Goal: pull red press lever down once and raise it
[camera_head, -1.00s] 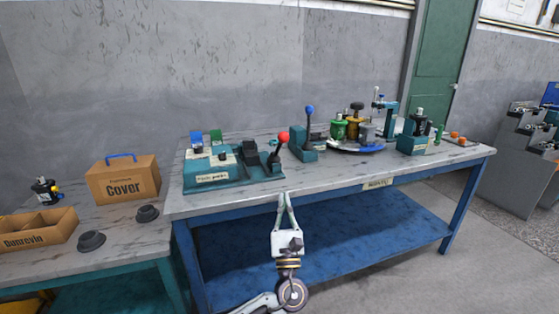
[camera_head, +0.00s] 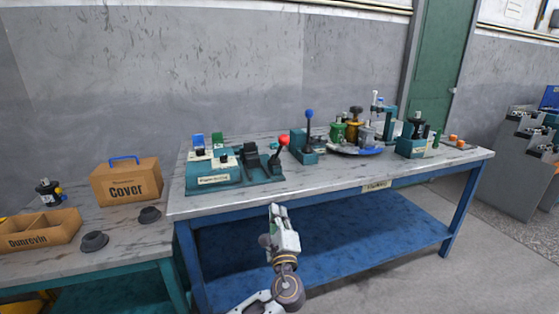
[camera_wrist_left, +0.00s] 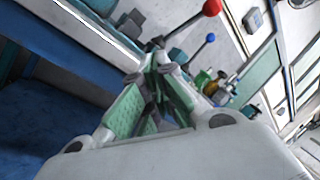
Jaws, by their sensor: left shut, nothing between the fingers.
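The red-knobbed press lever (camera_head: 283,141) stands up at the right end of a teal press (camera_head: 235,176) on the workbench. Its red ball also shows at the top of the left wrist view (camera_wrist_left: 212,7). My left gripper (camera_head: 273,208) is in front of the bench's front edge, below and apart from the lever. Its fingers (camera_wrist_left: 152,68) are together and hold nothing. My right gripper is not in view.
A blue-knobbed lever (camera_head: 309,114) stands right of the press. A round tray (camera_head: 357,151) with several parts is farther right. A Cover box (camera_head: 124,181) and an open bin (camera_head: 39,231) sit on the left table.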

